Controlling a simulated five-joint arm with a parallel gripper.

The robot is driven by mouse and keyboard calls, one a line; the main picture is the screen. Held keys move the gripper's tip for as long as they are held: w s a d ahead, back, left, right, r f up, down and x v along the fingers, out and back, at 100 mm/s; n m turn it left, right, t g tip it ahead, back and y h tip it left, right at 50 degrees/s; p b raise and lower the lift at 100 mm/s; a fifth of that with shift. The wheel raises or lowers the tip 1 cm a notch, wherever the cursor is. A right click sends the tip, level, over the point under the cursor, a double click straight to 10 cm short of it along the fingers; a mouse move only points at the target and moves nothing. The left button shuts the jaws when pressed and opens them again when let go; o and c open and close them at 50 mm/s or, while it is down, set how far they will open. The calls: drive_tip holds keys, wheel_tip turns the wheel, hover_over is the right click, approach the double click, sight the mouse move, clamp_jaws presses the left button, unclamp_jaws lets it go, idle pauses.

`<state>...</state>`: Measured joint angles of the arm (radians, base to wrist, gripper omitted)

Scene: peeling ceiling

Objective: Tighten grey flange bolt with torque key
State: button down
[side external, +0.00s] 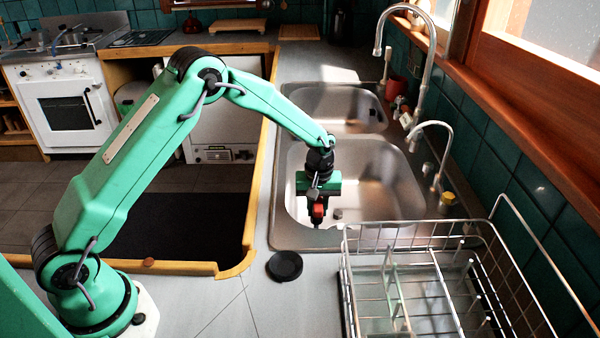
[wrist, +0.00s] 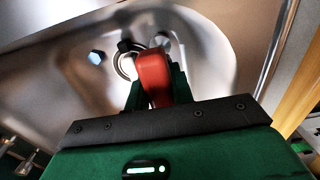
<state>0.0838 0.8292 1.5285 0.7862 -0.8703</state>
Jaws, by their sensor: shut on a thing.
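My gripper (side external: 317,215) is over the near sink basin, shut on a red tool, likely the torque key (side external: 318,211). The red part also shows between my fingers in the wrist view (wrist: 153,76); its lower end is hidden. Beyond it in the wrist view are a ring-shaped fitting (wrist: 124,66), a black knob (wrist: 125,45) and a round grey piece (wrist: 163,41) partly behind the red part. A bluish-grey hex head (wrist: 96,57) sits to their left; it looks like the small grey piece in the side view (side external: 338,214). I cannot tell which is the flange bolt, or whether the tool touches anything.
The sink's steel rim (side external: 290,236) surrounds the basin. A wire dish rack (side external: 420,290) stands at the front right. A black round disc (side external: 285,266) lies on the counter in front. A tall faucet (side external: 425,60) and a smaller tap (side external: 442,150) rise along the right.

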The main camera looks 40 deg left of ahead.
drive_tip(key=shift+n, duration=0.3)
drive_tip(key=n, duration=0.9)
drive_tip(key=shift+n, duration=0.4)
drive_tip(key=shift+f, duration=0.95)
idle(0.6)
drive_tip(key=shift+f, duration=0.4)
idle(0.4)
